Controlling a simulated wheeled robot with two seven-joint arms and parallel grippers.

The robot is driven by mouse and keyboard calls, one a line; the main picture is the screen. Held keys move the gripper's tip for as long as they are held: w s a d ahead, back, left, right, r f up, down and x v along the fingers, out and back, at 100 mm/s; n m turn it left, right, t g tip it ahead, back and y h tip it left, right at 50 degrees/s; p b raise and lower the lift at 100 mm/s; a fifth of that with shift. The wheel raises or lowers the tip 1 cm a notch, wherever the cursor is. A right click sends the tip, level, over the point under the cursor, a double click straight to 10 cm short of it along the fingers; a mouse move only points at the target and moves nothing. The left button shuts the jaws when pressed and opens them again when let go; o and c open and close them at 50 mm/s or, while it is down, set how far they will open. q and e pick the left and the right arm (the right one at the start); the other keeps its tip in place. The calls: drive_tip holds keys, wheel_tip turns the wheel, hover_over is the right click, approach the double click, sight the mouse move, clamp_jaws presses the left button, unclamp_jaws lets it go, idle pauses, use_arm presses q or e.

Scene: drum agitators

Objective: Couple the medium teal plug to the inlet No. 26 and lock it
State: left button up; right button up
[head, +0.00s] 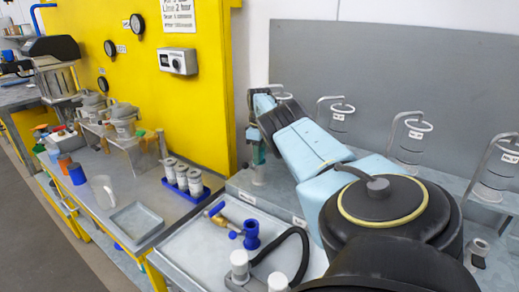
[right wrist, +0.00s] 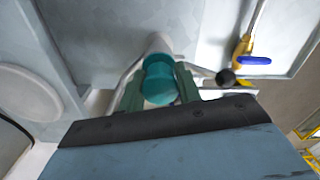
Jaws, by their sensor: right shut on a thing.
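The teal plug (right wrist: 158,82) sits between the two green fingers of my right gripper (right wrist: 159,88) in the right wrist view, with a pale round end pointing away from the gripper. In the head view my right gripper (head: 258,138) is over the back ledge by the wall, and the plug below it is partly hidden by the fingers. The gripper is shut on the plug. A pale cylindrical part (head: 260,175) shows under it; whether it is standing on the ledge I cannot tell. No label reading 26 is legible. My left gripper is out of view.
Several wire ring holders (head: 411,126) line the grey ledge. A blue rack of white-topped jars (head: 182,177) stands left on the bench.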

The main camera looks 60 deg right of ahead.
drive_tip(key=o, duration=1.2)
drive_tip(key=shift+o, duration=0.3)
wheel_tip(320, 180, up, 8)
drive_tip(key=p, duration=0.8)
drive_tip(key=shift+f, duration=0.1)
